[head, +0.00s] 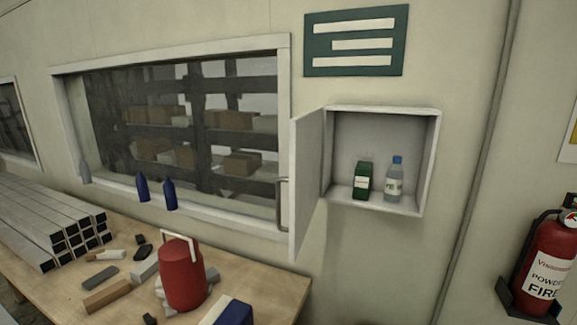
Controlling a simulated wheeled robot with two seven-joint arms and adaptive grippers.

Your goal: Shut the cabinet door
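A small white wall cabinet (431,165) hangs on the wall right of the window, below a green sign. Its door (307,180) is hinged on the left and stands wide open, swung out toward me. A metal handle (282,204) shows at the door's left, free edge. Inside the cabinet are a green box (362,181) and a clear bottle with a blue cap (394,180), both upright on its floor. Neither of my grippers is in the head view.
A wooden workbench (255,275) below holds stacked metal bars (45,225), a red canister (182,275) and loose blocks. Blue bottles (169,195) stand on the window ledge. A fire extinguisher (553,262) hangs at the right. The space before the cabinet looks clear.

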